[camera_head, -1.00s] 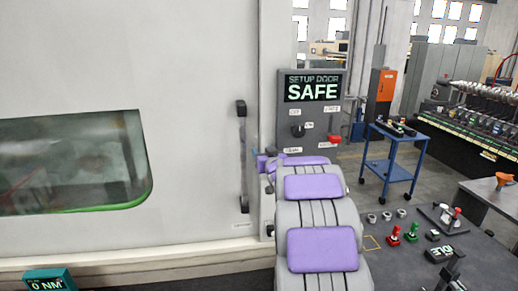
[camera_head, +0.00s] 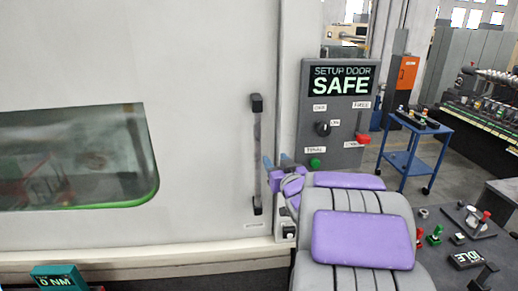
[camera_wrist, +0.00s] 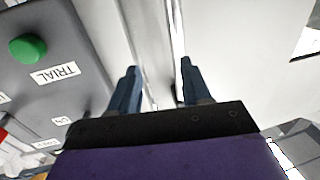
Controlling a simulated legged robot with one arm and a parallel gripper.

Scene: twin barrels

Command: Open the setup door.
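The setup door is the large pale panel (camera_head: 205,60) on the left in the head view, with a green-edged window (camera_head: 75,155). Its upright handle (camera_head: 257,150) is a grey bar with dark end mounts near the door's right edge. My gripper (camera_head: 275,163) is just right of the handle's lower half; contact cannot be told. In the wrist view my gripper (camera_wrist: 157,82) has its two dark blue fingers apart. A bright strip runs up between them, and I cannot tell whether it is the handle or an edge.
A grey control panel (camera_head: 300,120) right of the door reads "SETUP DOOR SAFE". It carries a black knob (camera_head: 322,128), a red button (camera_head: 363,138) and a green button (camera_head: 315,163), labelled TRIAL in the wrist view. A blue cart (camera_head: 410,160) and a dark worktop are further right.

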